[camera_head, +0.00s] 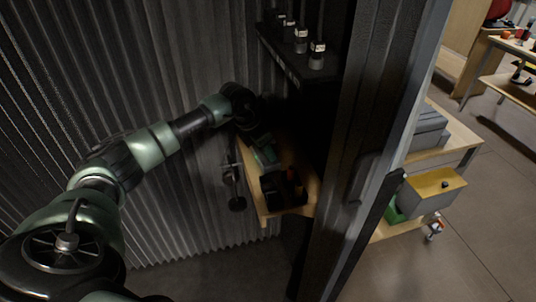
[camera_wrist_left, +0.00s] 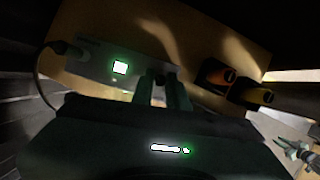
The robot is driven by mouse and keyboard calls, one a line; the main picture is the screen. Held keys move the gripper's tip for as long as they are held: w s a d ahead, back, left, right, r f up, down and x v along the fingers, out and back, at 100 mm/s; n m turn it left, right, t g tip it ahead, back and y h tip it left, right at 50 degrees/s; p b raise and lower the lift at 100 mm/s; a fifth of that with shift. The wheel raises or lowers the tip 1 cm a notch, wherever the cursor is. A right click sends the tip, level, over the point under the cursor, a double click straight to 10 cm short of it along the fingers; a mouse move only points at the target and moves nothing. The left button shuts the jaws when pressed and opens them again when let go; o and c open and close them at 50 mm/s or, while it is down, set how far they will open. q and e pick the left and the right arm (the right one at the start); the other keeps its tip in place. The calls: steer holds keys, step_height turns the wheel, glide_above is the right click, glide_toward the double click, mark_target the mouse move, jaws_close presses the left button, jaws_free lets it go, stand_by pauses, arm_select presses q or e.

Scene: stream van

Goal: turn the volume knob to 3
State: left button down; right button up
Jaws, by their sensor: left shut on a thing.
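My left gripper (camera_head: 262,150) reaches over a small wooden shelf in the dark corner of the head view. In the left wrist view the gripper (camera_wrist_left: 162,88) has its fingers close together against the front of a grey box (camera_wrist_left: 95,62) with a lit green-white display (camera_wrist_left: 120,67). The fingers are shut on a small dark knob (camera_wrist_left: 160,77) to the right of the display, mostly hidden between them. The display's digits are too bright and blurred to read. My right gripper is in neither view.
The wooden shelf (camera_head: 257,188) also carries dark items with orange parts (camera_wrist_left: 216,76). A dark upright frame (camera_head: 353,150) stands close to the right. Corrugated wall (camera_head: 150,60) lies behind the arm.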

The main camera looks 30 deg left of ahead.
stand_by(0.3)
arm_select(q)
steer(key=c, duration=1.4)
jaws_free()
steer(key=shift+r, duration=0.1)
steer(key=b+v, duration=0.1)
steer(key=v, duration=0.6)
steer(key=shift+s+r, duration=0.15)
steer(key=shift+r, duration=0.2)
steer(key=shift+f, duration=0.1)
